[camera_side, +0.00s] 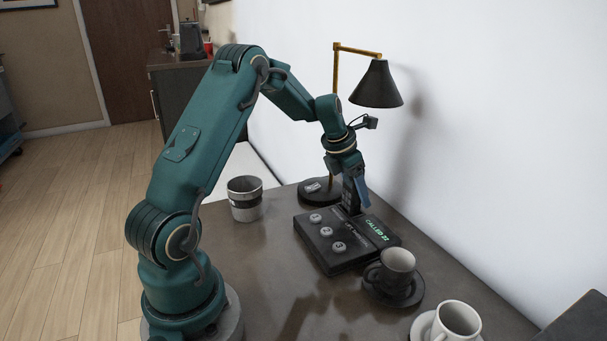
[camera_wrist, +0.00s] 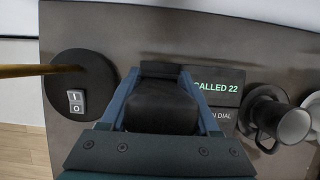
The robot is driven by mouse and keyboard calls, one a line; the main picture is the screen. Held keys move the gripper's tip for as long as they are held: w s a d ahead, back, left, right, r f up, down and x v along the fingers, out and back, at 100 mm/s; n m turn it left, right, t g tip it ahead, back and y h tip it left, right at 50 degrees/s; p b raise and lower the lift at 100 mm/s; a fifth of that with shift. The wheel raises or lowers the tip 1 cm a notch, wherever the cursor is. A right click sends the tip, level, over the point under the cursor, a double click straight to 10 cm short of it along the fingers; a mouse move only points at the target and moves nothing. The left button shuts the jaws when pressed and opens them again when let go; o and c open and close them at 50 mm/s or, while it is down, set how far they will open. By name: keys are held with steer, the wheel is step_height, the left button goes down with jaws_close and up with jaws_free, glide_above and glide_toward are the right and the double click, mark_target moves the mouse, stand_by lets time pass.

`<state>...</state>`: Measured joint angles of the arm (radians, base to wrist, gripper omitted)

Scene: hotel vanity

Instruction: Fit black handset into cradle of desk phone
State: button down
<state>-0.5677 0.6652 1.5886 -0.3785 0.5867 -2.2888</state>
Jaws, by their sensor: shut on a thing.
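The desk phone (camera_side: 325,252) is a dark, flat box on the tabletop. It has several pale round buttons and a panel with green "CALLED 22" text, which also shows in the wrist view (camera_wrist: 218,87). My gripper (camera_side: 357,199) points down over the phone's far side. Its blue fingers are shut on the black handset (camera_wrist: 160,106), which lies between them in the wrist view. In the side view the handset is mostly hidden by the fingers. The cradle is hidden under the gripper, and I cannot tell whether the handset touches it.
A lamp with a black shade (camera_side: 376,86) stands close behind my gripper; its round base (camera_wrist: 82,84) carries a switch. A dark cup (camera_side: 397,266) on a saucer is right of the phone. A white cup (camera_side: 458,322) is nearer, and a grey pot (camera_side: 245,205) stands left.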

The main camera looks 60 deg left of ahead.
steer(key=shift+f, duration=0.15)
steer(key=shift+c, duration=0.6)
jaws_free()
steer(key=shift+f, duration=0.1)
